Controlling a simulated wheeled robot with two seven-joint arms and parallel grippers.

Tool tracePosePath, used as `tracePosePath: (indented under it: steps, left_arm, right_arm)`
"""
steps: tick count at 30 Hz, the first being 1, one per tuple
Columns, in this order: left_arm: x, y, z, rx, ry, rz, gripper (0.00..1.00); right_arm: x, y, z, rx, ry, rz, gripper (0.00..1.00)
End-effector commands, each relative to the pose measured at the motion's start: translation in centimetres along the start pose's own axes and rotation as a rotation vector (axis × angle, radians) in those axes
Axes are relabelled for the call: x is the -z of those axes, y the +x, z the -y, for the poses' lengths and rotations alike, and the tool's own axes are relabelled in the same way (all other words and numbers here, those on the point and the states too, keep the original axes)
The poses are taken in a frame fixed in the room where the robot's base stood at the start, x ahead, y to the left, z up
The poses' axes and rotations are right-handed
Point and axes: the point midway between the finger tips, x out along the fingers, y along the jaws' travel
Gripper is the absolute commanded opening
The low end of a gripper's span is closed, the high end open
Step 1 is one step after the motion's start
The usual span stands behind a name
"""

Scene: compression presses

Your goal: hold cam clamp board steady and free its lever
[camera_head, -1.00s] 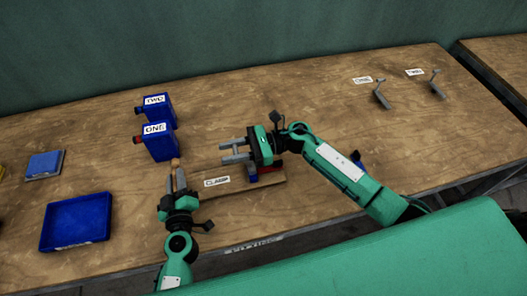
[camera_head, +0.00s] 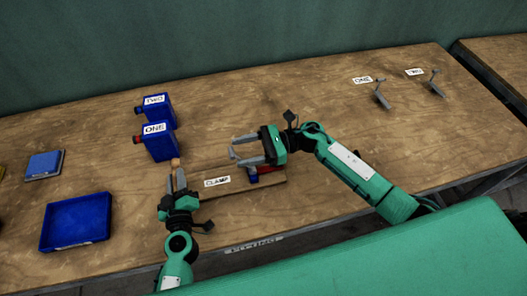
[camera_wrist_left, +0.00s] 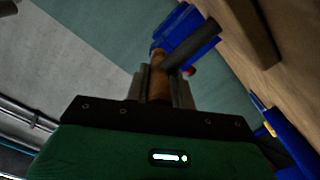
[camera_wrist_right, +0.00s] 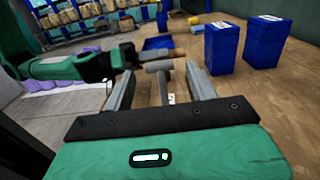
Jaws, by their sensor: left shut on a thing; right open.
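The cam clamp board (camera_head: 240,188) is a flat wooden plank with a CLAMP label (camera_head: 217,181). My left gripper (camera_head: 175,182) is shut on a brown round wooden peg (camera_head: 175,162) at the board's left end; it also shows between the fingers in the left wrist view (camera_wrist_left: 158,84). My right gripper (camera_head: 238,150) is open above the board. In the right wrist view a grey bar with a round end, seemingly the lever (camera_wrist_right: 158,66), lies between its spread fingers. Contact cannot be told. Red and blue clamp parts (camera_head: 268,170) are partly hidden under the right gripper.
Blue boxes marked ONE (camera_head: 160,145) and TWO (camera_head: 157,107) stand behind the left gripper. A blue tray (camera_head: 76,222) and a flat blue block (camera_head: 44,165) lie at left. Grey levers (camera_head: 381,97) stand at the far right. The table's middle back is clear.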

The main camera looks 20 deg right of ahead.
Motion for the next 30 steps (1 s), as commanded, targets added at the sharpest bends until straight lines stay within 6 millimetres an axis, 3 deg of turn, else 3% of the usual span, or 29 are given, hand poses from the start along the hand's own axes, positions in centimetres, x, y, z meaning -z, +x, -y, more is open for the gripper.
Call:
tracePosePath:
  steps: [3, 9, 15, 22, 23, 24, 26, 30]
  left_arm:
    - [-0.2, -0.1, 0.2, 0.003, -0.001, 0.003, 0.00]
    - [-0.2, -0.1, 0.2, 0.004, -0.001, 0.002, 0.00]
    - [-0.1, -0.1, 0.2, 0.004, -0.001, 0.002, 0.00]
    - [-0.1, 0.0, 0.2, 0.004, 0.000, 0.002, 0.00]
    - [-0.1, 0.0, 0.2, 0.004, 0.000, 0.002, 0.30]
    - [-0.1, 0.0, 0.2, 0.004, 0.000, 0.002, 0.38]
    - [-0.1, 0.0, 0.2, 0.004, 0.000, 0.001, 0.50]
    - [-0.1, 0.0, 0.1, 0.003, 0.000, 0.000, 0.50]
  right_arm:
    - [0.1, -2.8, 0.0, 0.002, 0.000, -0.003, 0.58]
    - [0.1, -5.9, 0.0, 0.000, 0.001, -0.001, 0.58]
    - [0.1, -7.1, -0.1, -0.001, 0.000, 0.000, 0.58]
    - [0.0, -7.2, -0.1, -0.001, 0.000, 0.000, 0.58]
    - [0.0, -7.1, -0.1, -0.001, 0.000, 0.000, 0.58]
    - [0.0, -7.1, -0.1, -0.001, 0.000, 0.000, 0.58]
    - [0.0, -7.1, -0.1, -0.001, 0.000, 0.000, 0.58]
    - [0.0, -7.1, -0.1, -0.001, 0.000, 0.000, 0.58]
